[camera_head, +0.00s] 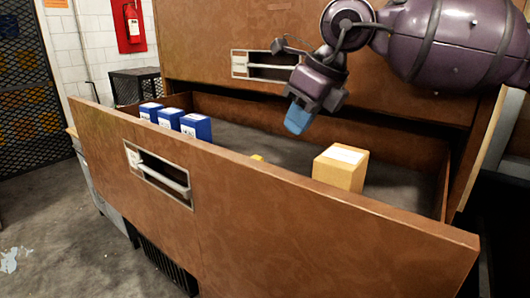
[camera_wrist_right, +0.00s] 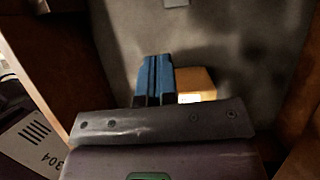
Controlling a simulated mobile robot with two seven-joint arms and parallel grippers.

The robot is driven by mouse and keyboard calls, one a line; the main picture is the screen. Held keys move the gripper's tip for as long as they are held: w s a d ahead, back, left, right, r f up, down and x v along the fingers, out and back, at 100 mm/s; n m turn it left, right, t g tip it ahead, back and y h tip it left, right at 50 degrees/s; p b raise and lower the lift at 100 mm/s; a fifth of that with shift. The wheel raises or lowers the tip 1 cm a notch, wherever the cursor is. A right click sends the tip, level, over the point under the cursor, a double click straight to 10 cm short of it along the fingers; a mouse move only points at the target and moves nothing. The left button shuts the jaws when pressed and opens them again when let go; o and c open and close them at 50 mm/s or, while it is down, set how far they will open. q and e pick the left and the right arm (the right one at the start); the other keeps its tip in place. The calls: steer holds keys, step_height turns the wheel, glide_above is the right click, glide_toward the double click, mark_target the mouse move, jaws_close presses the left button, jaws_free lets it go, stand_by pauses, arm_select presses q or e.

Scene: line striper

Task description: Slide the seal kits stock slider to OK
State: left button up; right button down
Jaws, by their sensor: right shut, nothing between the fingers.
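No stock slider that I can identify for sure shows in either view. The open brown drawer (camera_head: 300,210) has blue boxes (camera_head: 195,127) at its left and a tan box (camera_head: 341,168) with a white top label at its right. My right gripper (camera_head: 298,118) is over the drawer, pointing down, its blue fingers shut and empty. In the wrist view the shut fingers (camera_wrist_right: 153,78) show before the grey drawer floor, and the tan box (camera_wrist_right: 196,84) is partly hidden behind them. My left gripper is out of view.
A small yellow thing (camera_head: 257,157) is mostly hidden by the drawer front. A small light-grey piece (camera_wrist_right: 175,3) shows at the wrist view's top edge. A closed drawer with a handle (camera_head: 265,66) stands behind. The drawer's middle floor is mostly clear.

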steer(key=shift+w+d+r+h, duration=0.1)
steer(key=shift+w+d+h, duration=0.2)
steer(key=shift+w+d, duration=0.25)
steer(key=p+x, duration=0.1)
steer(key=x, duration=0.8)
steer(key=w+a, duration=0.2)
steer(key=a, duration=0.1)
steer(key=shift+w+f+p, duration=0.1)
steer(key=shift+f+p, duration=0.3)
steer(key=shift+w+a, duration=0.2)
